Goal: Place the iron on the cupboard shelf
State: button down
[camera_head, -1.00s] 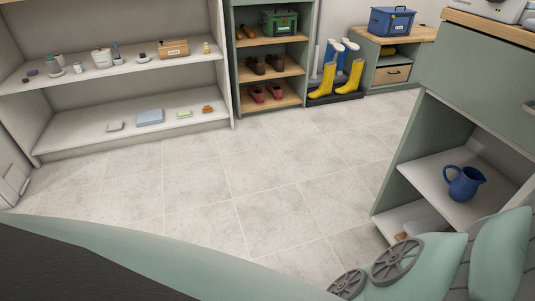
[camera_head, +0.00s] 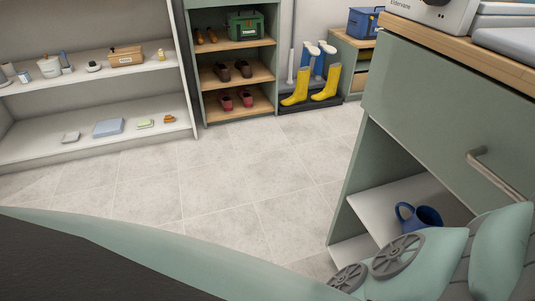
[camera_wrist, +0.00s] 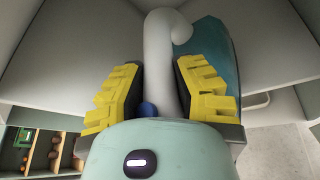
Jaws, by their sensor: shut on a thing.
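In the wrist view, my gripper (camera_wrist: 160,90) has its yellow fingers shut on the iron (camera_wrist: 157,50). The iron shows a pale curved handle part between the fingers and a teal body part (camera_wrist: 212,58) behind the right finger. The rest of the iron is hidden. In the head view, a green cupboard (camera_head: 430,105) stands at the right, with a white shelf (camera_head: 372,207) below its drawer. My gripper and the iron do not show in the head view. Pale panels surround the gripper in the wrist view.
A blue jug (camera_head: 426,216) stands on the cupboard shelf, partly hidden by my arm. The drawer handle (camera_head: 495,174) sticks out above. A white shelf unit (camera_head: 150,80), a shoe rack (camera_head: 240,74) and yellow boots (camera_head: 297,90) line the back. The tiled floor (camera_head: 230,180) between is clear.

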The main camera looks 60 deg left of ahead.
jog(key=shift+w, duration=0.65)
jog(key=w+d+f+b, duration=0.1)
jog(key=w+d+b, duration=0.1)
jog(key=w, duration=0.6)
jog(key=w+d+f+b, duration=0.2)
jog(key=w+d+b, duration=0.1)
jog(key=w, duration=0.5)
jog(key=shift+w+f+b, duration=0.2)
jog(key=shift+f+b, duration=0.1)
jog(key=shift+b, duration=0.45)
jog(key=c, duration=0.8)
grip_release()
jog(key=shift+w, duration=0.1)
jog(key=shift+c, duration=0.2)
jog(key=p+v, duration=0.3)
jog(key=v, duration=0.9)
